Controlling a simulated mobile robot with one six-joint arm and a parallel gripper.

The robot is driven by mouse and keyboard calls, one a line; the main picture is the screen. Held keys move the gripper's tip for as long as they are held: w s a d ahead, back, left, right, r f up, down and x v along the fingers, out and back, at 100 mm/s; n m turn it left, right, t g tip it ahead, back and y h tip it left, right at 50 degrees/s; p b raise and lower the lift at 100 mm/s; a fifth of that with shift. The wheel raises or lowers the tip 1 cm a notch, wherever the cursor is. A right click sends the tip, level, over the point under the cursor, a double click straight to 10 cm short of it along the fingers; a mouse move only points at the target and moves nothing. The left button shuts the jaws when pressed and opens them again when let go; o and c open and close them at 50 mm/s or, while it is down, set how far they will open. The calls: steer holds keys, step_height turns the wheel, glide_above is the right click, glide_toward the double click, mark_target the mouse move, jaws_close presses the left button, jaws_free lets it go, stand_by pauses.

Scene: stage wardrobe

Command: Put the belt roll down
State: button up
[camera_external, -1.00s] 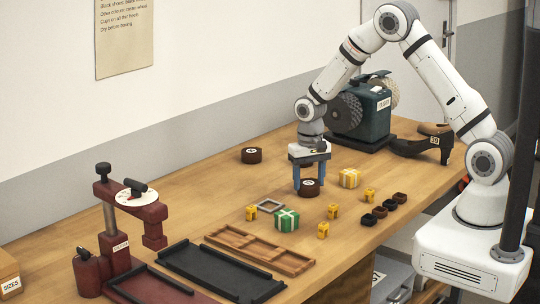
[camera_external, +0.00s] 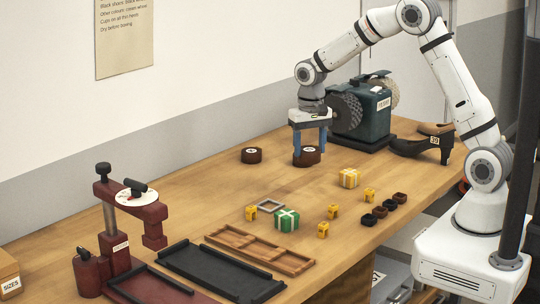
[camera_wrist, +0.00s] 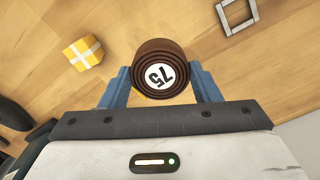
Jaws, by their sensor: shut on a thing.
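A brown coiled belt roll (camera_external: 307,157) is held between the blue fingers of my gripper (camera_external: 310,149). My gripper points straight down toward the back part of the wooden table. I cannot tell whether the roll's underside touches the table or hangs a little above it. A second brown roll with a white label (camera_external: 252,155) stands on the table to the left of my gripper.
A dark green polishing machine (camera_external: 363,122) stands close behind and right of my gripper. A yellow gift box (camera_external: 349,179), a green gift box (camera_external: 287,220) and a grey square frame (camera_external: 270,205) lie nearer the front. Bare table lies between the two rolls.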

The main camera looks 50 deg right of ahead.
steer(key=w+a+r, duration=0.1)
steer(key=w+a, duration=1.1)
steer(key=a, duration=0.2)
steer(key=w+a+f+m+p, duration=0.1)
steer(key=w+a, duration=0.1)
steer(key=a, duration=1.6)
step_height(320, 180, down, 10)
steer(key=shift+r+p, duration=0.15)
steer(key=shift+p, duration=0.75)
steer(key=shift+f, duration=0.2)
steer(key=o, duration=1)
steer(key=shift+r, duration=0.1)
